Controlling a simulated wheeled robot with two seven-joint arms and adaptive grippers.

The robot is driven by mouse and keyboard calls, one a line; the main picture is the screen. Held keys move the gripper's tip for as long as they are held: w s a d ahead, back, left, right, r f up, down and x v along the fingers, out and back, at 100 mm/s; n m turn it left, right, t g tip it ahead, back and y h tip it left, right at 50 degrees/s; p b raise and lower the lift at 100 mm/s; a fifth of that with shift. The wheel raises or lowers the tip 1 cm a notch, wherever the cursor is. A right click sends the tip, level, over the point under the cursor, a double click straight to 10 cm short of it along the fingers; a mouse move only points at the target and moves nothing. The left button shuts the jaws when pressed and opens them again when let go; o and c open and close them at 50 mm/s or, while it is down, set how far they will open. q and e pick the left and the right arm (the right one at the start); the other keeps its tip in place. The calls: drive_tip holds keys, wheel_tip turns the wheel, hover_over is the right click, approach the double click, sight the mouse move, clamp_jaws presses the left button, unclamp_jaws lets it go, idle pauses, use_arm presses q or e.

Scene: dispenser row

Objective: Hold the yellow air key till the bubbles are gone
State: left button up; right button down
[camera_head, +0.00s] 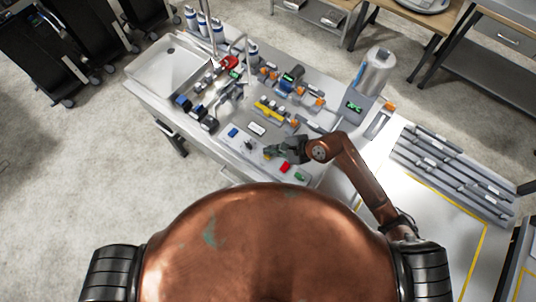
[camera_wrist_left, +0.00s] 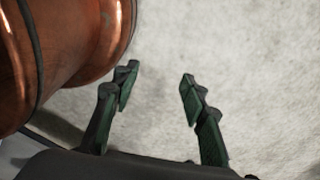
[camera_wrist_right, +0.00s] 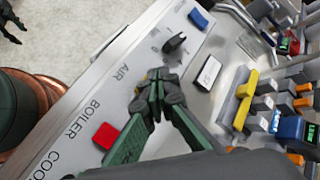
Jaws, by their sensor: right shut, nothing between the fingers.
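The yellow air key shows only as a small yellow sliver (camera_wrist_right: 146,76) beside the AIR lettering in the right wrist view; my fingers hide most of it. My right gripper (camera_wrist_right: 157,88) is shut, its fingertips together over that key; whether they press it I cannot tell. In the head view the right gripper (camera_head: 270,152) reaches the front of the sloped panel from the right. My left gripper (camera_wrist_left: 158,82) is open and empty above the bare floor. I cannot make out any bubbles.
On the panel are a red key (camera_wrist_right: 106,136), a blue key (camera_wrist_right: 198,18), a black knob (camera_wrist_right: 175,43) and a pale window (camera_wrist_right: 209,71). A yellow bar (camera_head: 268,109) and several dispensers stand behind. A silver tank (camera_head: 376,73) stands to the right, a sink (camera_head: 165,68) to the left.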

drive_tip(key=shift+s+r, duration=0.2)
drive_tip(key=shift+s, duration=0.15)
drive_tip(key=shift+w+f, duration=0.1)
drive_tip(key=shift+w, duration=0.1)
use_arm(q)
drive_tip(key=shift+w+r, duration=0.1)
drive_tip(key=shift+w, duration=0.75)
drive_tip(key=shift+w, duration=0.1)
use_arm(e)
drive_tip(key=shift+f, duration=0.2)
drive_tip(key=shift+f+b, duration=0.25)
drive_tip(key=shift+b, duration=0.3)
use_arm(q)
drive_tip(key=shift+w+f, duration=0.45)
drive_tip(key=shift+f, duration=0.1)
